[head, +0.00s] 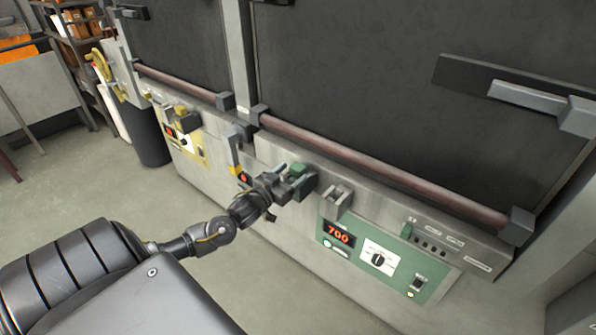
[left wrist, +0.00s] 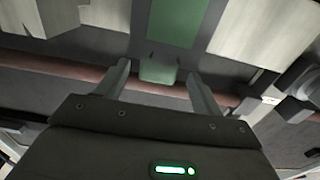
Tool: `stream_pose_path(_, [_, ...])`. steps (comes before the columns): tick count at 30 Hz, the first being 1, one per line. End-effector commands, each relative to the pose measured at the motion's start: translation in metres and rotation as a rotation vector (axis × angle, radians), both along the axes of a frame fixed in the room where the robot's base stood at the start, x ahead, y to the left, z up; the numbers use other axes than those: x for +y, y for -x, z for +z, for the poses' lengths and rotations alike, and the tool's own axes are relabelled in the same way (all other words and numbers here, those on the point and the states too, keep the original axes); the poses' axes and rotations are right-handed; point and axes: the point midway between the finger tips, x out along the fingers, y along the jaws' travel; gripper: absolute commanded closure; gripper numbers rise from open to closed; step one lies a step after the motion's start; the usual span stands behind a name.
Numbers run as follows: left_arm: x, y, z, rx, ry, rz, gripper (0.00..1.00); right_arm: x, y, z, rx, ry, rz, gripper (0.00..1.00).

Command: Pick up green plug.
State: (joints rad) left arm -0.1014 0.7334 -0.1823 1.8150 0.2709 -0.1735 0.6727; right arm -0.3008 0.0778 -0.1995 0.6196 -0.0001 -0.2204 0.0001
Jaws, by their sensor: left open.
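The green plug (head: 304,181) is a dark green block on the front ledge of the furnace, left of the green control panel (head: 378,257). In the left wrist view a green block (left wrist: 158,70), which looks like the plug, shows between the fingertips with a gap on each side. My left gripper (head: 284,180) is open, right beside the plug at its left. Its two fingers (left wrist: 161,78) point toward the furnace front. How deep the plug sits between them I cannot tell. My right gripper is not in view.
A grey metal socket (head: 338,194) stands right of the plug. A yellow-and-grey handle (head: 234,153) stands to its left. A reddish bar (head: 380,172) runs along the furnace door above. The green panel display reads 700. The floor (head: 70,190) at left is clear.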

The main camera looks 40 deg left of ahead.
Motion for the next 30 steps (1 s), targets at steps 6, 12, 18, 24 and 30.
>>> stream_pose_path(6, [0.0, -0.008, 0.003, 0.0, 0.0, 0.001, 0.33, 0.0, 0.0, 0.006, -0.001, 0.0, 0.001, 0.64])
stream_pose_path(12, [-0.001, -0.037, 0.007, 0.0, 0.0, 0.002, 0.33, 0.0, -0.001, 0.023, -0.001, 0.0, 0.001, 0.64])
stream_pose_path(18, [-0.001, -0.053, 0.003, 0.001, -0.001, 0.0, 0.33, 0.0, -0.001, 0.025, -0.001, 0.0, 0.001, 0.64])
stream_pose_path(24, [-0.001, -0.053, 0.001, 0.002, 0.0, 0.0, 0.33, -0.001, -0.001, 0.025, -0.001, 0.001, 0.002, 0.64])
stream_pose_path(30, [-0.001, -0.053, 0.002, 0.002, 0.0, 0.0, 0.56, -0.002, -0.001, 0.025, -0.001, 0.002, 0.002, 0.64])
